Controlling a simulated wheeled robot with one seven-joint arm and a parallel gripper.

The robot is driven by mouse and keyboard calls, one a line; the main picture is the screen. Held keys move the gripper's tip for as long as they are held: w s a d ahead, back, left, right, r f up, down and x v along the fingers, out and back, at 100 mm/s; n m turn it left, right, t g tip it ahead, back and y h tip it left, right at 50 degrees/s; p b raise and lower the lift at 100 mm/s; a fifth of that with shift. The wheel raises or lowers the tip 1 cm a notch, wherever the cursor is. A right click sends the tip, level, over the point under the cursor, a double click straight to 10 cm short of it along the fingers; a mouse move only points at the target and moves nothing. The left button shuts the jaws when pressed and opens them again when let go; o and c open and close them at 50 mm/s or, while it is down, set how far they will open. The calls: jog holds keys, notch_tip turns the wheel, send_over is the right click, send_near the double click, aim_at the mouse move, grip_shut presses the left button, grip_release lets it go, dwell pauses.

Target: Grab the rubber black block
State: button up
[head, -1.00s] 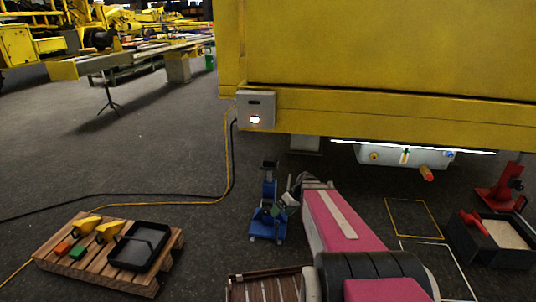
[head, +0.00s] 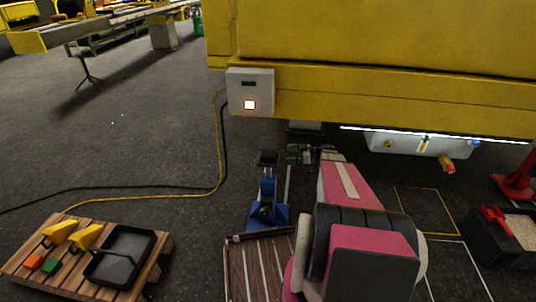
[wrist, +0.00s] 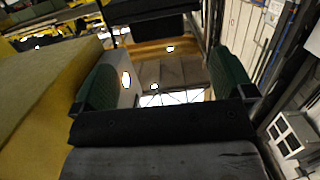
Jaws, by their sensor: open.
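A small dark block (head: 268,158) sits on top of the blue stand (head: 266,214) in the head view; it looks like the rubber black block. My gripper (head: 300,154) is close to its right at about the same picture height, apart from it. In the wrist view my gripper (wrist: 163,80) has its green-padded fingers spread wide with nothing between them. A dark blocky shape (wrist: 155,27) shows at the top of that view, beyond the fingers; I cannot tell if it is the same block.
A yellow machine body (head: 370,60) with a grey switch box (head: 250,91) overhangs behind the stand. A wooden pallet (head: 145,280) bears a black tray (head: 92,272) at lower left. A black sand box (head: 485,239) stands at right. Cables cross the floor at left.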

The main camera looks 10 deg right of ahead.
aim_at(270, 152)
jog(key=shift+r+x, duration=0.15)
jog(key=shift+x, duration=1.5)
jog(key=shift+r+x, duration=0.15)
jog(key=shift+x, duration=1.55)
jog(key=shift+r+x, duration=0.15)
jog(key=shift+x, duration=1.5)
jog(key=shift+w, duration=0.15)
jog(key=c, duration=1.1)
